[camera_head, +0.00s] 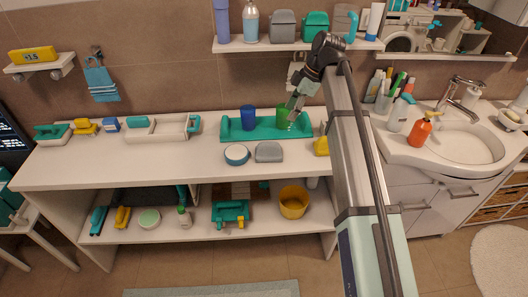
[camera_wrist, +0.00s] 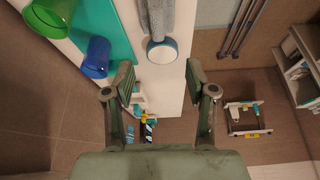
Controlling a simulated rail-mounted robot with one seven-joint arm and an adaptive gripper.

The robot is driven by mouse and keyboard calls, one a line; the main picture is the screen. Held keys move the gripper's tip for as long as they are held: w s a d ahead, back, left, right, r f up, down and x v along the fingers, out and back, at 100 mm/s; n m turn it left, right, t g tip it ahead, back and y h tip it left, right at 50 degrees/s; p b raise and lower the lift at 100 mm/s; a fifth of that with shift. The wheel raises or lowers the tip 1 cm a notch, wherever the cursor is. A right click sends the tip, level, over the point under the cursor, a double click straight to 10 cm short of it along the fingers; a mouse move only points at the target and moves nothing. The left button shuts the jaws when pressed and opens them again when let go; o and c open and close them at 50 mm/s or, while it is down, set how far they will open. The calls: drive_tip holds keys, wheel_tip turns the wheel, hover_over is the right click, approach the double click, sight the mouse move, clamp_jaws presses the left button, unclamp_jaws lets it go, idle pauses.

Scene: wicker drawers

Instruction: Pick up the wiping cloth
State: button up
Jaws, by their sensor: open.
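A light blue cloth (camera_head: 102,83) hangs from a wall hook at the upper left in the head view, well to the left of my gripper. I cannot tell if it shows in the wrist view. My gripper (camera_head: 292,116) is over the back of the white counter, beside the green cup (camera_head: 283,117). In the wrist view my gripper (camera_wrist: 161,85) has its two fingers wide apart with nothing between the tips. A grey item (camera_head: 268,151) lies on the counter in front of the tray; I cannot tell what it is.
A teal tray (camera_head: 235,133) holds the green cup and a blue cup (camera_head: 248,117). A white-and-blue round container (camera_head: 236,155) stands in front. A wall shelf (camera_head: 240,46) with bottles is above. A sink (camera_head: 470,145) is right. The left counter has a white caddy (camera_head: 160,133) and small items.

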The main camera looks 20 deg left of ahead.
drive_tip(key=p, duration=0.3)
approach(271, 142)
drive_tip(key=x, duration=0.5)
drive_tip(key=shift+s+d+f, duration=0.15)
drive_tip(key=shift+s, duration=0.1)
drive_tip(key=shift+p+x, duration=1.25)
drive_tip(key=shift+x, duration=1.65)
drive_tip(key=shift+w, duration=0.15)
clamp_jaws()
